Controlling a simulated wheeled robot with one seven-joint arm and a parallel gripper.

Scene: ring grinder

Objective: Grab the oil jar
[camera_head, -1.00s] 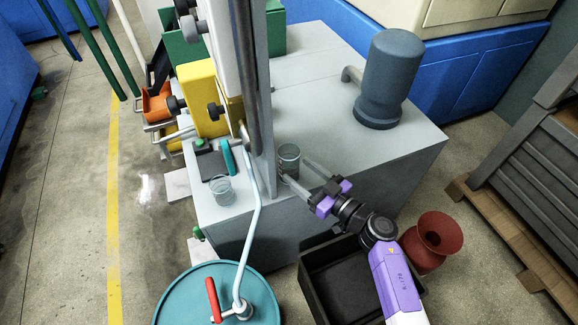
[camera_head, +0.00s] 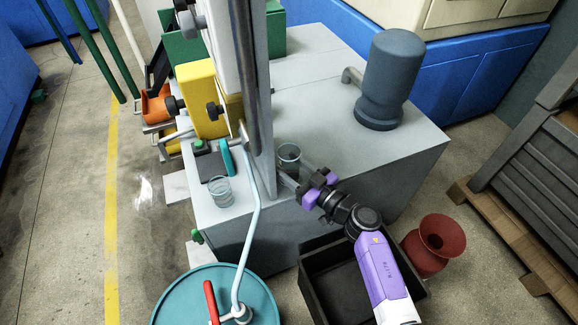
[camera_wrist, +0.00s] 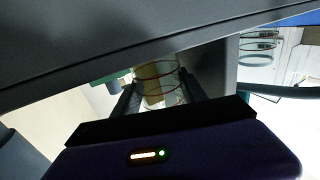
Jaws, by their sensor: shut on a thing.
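A small clear glass jar, the oil jar (camera_head: 288,158), stands on the grey machine top just right of the upright column. My gripper (camera_head: 292,170) reaches it from the lower right, and its fingers are shut around it. In the wrist view the jar (camera_wrist: 156,84) shows between the two dark fingertips, with reddish rings around it. Its base is partly hidden by my fingers in the head view. I cannot see a gap under it.
A second glass jar (camera_head: 221,190) stands left of the column, near a thin pale-blue pipe. A grey motor (camera_head: 388,80) stands at the back right. A black bin (camera_head: 322,290), a red vase-like pot (camera_head: 430,245) and a teal drum (camera_head: 190,295) are below.

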